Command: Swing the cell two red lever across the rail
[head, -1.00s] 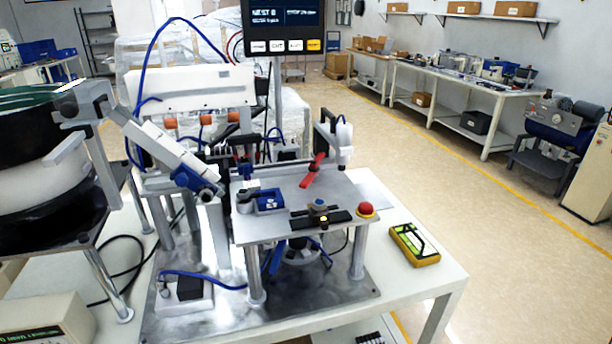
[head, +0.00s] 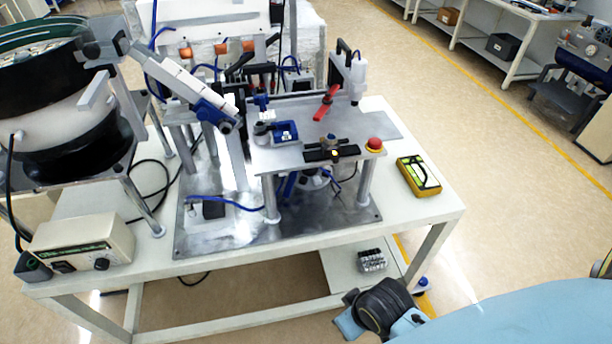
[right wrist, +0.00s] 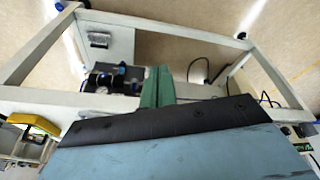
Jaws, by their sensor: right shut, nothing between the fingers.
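A red lever (head: 327,104) stands tilted on the grey top plate (head: 375,125) of the small machine in the head view, its upper end leaning right. It is the only red lever I can make out, and no cell number is readable. My right arm comes in at the lower right of the head view, well in front of the plate. In the right wrist view my right gripper (right wrist: 158,82) shows as two green fingers close together, shut and empty, far from the lever. The lever is not recognisable in that view. My left gripper is out of view.
A red stop button (head: 374,144), a blue clamp (head: 285,131) and a black block (head: 331,152) sit on the plate. A yellow meter (head: 418,176) lies on the white table. A bowl feeder (head: 55,110) fills the left.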

